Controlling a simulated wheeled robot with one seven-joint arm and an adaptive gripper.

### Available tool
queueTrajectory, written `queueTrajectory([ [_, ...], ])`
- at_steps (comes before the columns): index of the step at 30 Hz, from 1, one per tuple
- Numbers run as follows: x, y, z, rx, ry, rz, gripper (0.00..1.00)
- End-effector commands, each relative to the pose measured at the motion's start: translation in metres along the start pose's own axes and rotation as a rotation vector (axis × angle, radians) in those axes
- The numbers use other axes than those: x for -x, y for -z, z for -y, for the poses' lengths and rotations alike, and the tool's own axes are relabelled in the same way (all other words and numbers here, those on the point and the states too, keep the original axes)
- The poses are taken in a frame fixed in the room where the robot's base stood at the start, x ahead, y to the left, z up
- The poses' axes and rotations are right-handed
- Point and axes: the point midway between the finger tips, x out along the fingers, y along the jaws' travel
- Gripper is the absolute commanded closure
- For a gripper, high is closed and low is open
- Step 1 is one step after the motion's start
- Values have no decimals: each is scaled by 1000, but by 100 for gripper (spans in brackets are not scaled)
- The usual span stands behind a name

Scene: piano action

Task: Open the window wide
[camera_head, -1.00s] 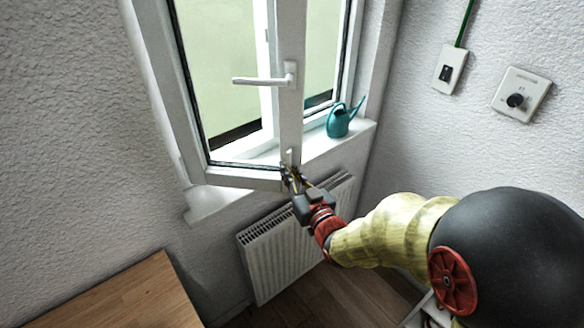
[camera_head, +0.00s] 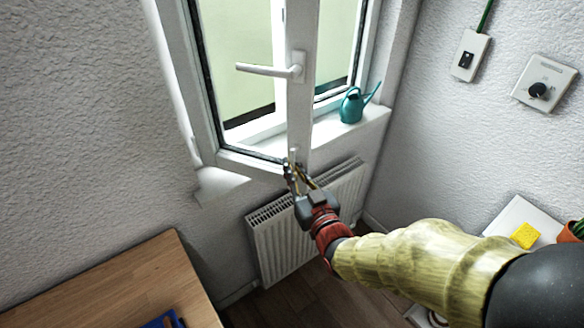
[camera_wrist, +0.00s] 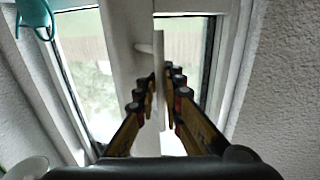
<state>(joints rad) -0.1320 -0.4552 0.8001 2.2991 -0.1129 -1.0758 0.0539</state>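The window is a white-framed sash (camera_head: 303,110) standing partly open into the room, with a white handle (camera_head: 270,70) on its free side. My gripper (camera_head: 293,172) is at the bottom of the sash's free edge, just below and in front of the corner. The fingers look close to this edge. Contact cannot be made out.
A teal watering can (camera_head: 352,106) stands on the white sill (camera_head: 335,130), to the right of the sash. A radiator (camera_head: 280,245) is below. A wooden table (camera_head: 110,285) is at lower left. Switches (camera_head: 466,57) are on the right wall.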

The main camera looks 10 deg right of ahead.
Motion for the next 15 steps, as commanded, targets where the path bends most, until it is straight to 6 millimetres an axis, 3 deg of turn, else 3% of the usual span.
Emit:
queueTrajectory([
  [8,0,0,0,0,0,1,76],
  [15,0,0,0,0,1,0,76],
])
